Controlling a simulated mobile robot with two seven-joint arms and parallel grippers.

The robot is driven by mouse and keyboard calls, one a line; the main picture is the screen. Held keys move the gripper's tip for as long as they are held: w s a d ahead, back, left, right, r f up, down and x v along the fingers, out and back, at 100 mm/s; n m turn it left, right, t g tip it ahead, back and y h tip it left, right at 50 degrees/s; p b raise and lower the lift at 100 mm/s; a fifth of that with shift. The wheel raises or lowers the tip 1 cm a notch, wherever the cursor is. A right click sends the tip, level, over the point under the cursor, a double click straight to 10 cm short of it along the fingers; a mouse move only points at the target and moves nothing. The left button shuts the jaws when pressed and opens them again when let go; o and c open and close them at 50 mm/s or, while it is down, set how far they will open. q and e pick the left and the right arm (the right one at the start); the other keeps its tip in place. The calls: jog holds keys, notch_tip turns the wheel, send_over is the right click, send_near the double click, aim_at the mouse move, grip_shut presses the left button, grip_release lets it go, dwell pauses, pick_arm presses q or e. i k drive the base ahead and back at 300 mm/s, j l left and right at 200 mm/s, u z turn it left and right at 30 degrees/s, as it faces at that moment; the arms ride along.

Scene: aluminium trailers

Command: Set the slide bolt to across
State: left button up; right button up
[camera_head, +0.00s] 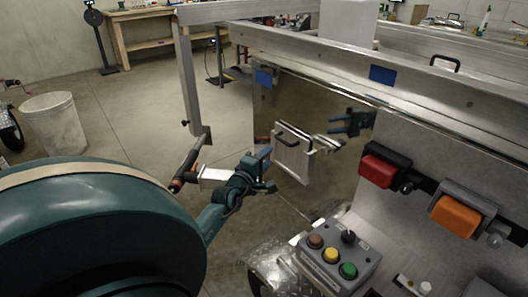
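I cannot pick out the slide bolt with certainty. A pale plate or shallow box (291,160) with a black handle (294,135) stands out from the shiny trailer side panel (335,185). My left gripper (270,172) is in front of that panel, just left of and below the plate. Its fingers look apart, with nothing seen between them. A dark gripper-like shape on the panel to the right of the plate looks like a reflection. My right gripper is not in view.
A dark rod with orange ends (187,164) and a pale bar (215,174) are left of my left gripper. A metal post (186,85) stands behind. A button box (338,262) and red (377,171) and orange (455,215) lamps are at right.

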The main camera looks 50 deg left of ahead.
aim_at(328, 147)
jog(key=k+l, duration=0.25)
jog(key=k, duration=0.25)
jog(key=k+l, duration=0.2)
jog(key=k, duration=0.25)
